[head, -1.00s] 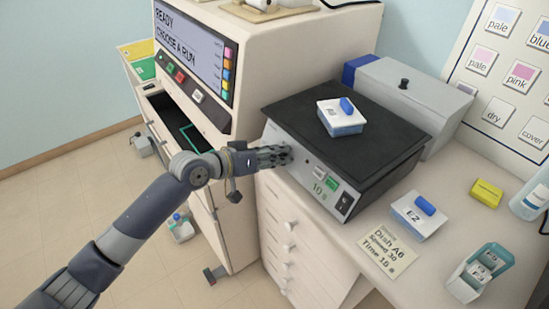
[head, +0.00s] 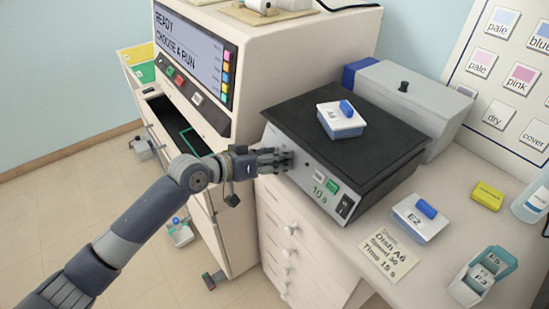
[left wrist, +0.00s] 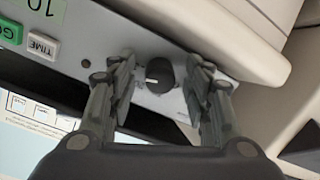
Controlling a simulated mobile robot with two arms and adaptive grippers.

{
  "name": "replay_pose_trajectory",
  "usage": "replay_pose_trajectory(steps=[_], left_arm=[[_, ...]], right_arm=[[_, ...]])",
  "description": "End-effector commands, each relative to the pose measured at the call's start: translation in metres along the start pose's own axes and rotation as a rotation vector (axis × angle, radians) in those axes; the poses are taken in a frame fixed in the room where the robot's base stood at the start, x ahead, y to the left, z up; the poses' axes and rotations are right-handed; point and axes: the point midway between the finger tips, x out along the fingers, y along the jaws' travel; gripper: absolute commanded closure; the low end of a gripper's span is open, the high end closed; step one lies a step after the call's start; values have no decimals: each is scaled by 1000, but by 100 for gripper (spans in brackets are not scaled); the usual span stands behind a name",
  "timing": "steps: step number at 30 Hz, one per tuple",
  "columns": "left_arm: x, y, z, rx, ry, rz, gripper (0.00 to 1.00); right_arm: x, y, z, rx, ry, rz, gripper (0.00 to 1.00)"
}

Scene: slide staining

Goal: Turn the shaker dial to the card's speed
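The shaker (head: 345,125) has a black platform on top and a grey front panel with a green display reading 10. Its dark round dial (left wrist: 161,74) with a white pointer mark shows in the left wrist view. My left gripper (head: 284,160) is at the panel's left end. In the left wrist view its two fingers (left wrist: 159,78) stand apart on either side of the dial, with gaps between them and it. In the head view the fingers mostly hide the dial. The card (head: 388,252) on the counter reads Dish A6, Speed 30, Time 15 s. My right gripper is not in view.
A lidded dish (head: 342,122) sits on the shaker platform, and dish E2 (head: 418,218) on the counter. The stainer cabinet (head: 270,65) stands close behind my left arm. A small rack (head: 482,276) is at the right.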

Motion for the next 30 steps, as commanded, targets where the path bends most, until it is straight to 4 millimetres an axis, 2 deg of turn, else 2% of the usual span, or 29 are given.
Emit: replay_pose_trajectory(steps=[7,11,14,24,30], left_arm=[[-1,0,-1,0,3,0,54],[-11,-1,-1,0,3,-1,54],[-25,-1,-1,-1,2,-1,54],[-92,0,0,2,0,-1,54],[-114,-1,0,1,1,-1,54]], right_arm=[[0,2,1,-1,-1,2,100],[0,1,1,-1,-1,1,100],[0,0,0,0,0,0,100],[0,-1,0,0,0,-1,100],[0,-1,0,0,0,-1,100]])
